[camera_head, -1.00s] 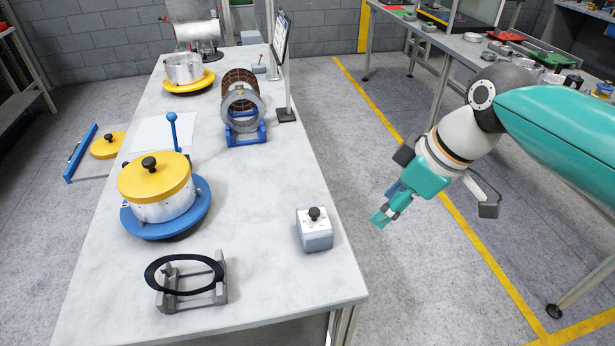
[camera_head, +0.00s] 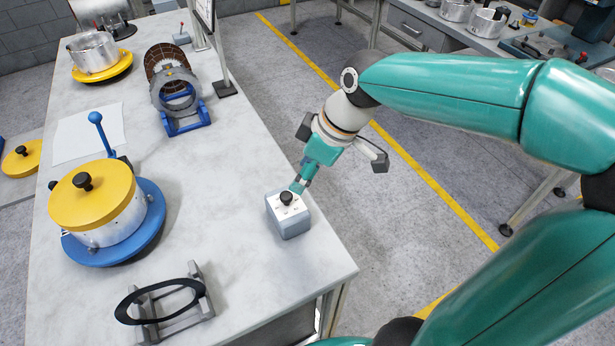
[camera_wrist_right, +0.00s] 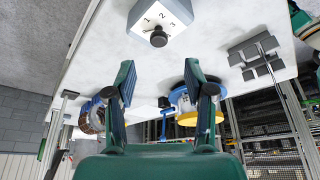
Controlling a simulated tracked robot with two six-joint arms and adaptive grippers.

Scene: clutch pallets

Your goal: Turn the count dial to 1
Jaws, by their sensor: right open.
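The count dial is a black knob (camera_head: 286,198) on top of a small grey box (camera_head: 291,224) near the right edge of the marble table. In the right wrist view the knob (camera_wrist_right: 158,39) sits on a white face with the marks 1, 2 and 3, beyond the fingertips. My right gripper (camera_head: 298,187) is just behind the box in the head view, close to the knob. In the right wrist view its two fingers (camera_wrist_right: 166,80) are spread wide with nothing between them. I cannot tell the knob's exact setting. My left gripper is not in view.
A black ring on a grey stand (camera_head: 183,314) is at the front of the table. A yellow-lidded pot (camera_head: 100,205) on a blue base stands at left. A ring in a blue cradle (camera_head: 187,124) stands farther back. The marble between them is clear.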

